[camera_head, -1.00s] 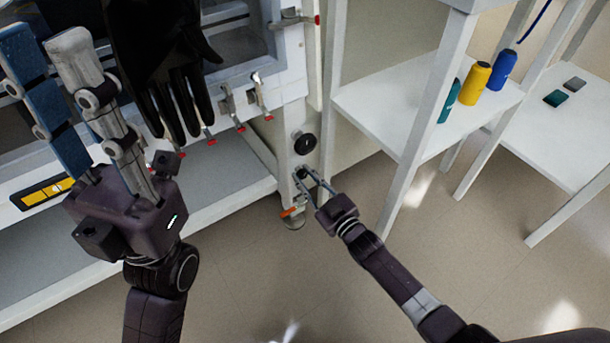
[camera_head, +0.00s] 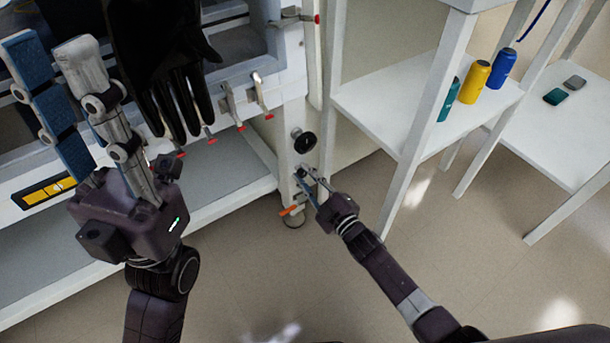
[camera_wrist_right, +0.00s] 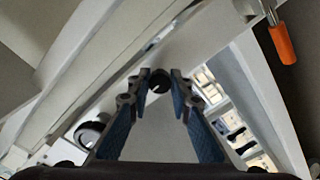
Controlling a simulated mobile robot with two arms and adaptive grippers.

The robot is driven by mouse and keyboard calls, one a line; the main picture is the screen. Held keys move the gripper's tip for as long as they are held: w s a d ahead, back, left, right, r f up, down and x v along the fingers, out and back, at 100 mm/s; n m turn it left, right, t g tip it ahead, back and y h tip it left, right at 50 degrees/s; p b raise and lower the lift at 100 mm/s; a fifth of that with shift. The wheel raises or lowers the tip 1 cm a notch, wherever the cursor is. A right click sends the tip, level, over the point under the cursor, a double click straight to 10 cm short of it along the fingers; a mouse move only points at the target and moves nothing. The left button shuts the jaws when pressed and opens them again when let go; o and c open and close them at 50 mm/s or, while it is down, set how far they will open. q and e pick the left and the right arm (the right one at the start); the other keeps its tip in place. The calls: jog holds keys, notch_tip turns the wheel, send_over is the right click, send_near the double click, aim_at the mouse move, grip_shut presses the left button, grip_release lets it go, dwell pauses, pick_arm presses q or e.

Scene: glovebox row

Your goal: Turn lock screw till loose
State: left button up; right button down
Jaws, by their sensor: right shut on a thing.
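The lock screw (camera_wrist_right: 159,82) is a small dark knob low on the white frame post, below a round black dial (camera_head: 304,141). In the right wrist view it sits between my right gripper's (camera_wrist_right: 160,76) fingertips. In the head view my right gripper (camera_head: 302,176) reaches the post from the right and is shut on the screw, which its fingers mostly hide. My left gripper (camera_head: 45,50) is at the left, in front of the glovebox. Its two long fingers, one with a blue pad, point up and stand apart with nothing between them.
A black glove (camera_head: 165,70) hangs beside my left gripper. Red-tipped clamps (camera_head: 238,108) line the glovebox edge. An orange lever (camera_wrist_right: 281,43) is close to my right gripper. White shelves (camera_head: 385,100) with teal, yellow and blue cans stand at the right. The floor between is clear.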

jog(key=shift+f, duration=0.15)
jog(key=c, duration=1.7)
grip_release()
jog(key=shift+c, duration=0.2)
jog(key=v, duration=1.2)
jog(key=shift+d, duration=0.1)
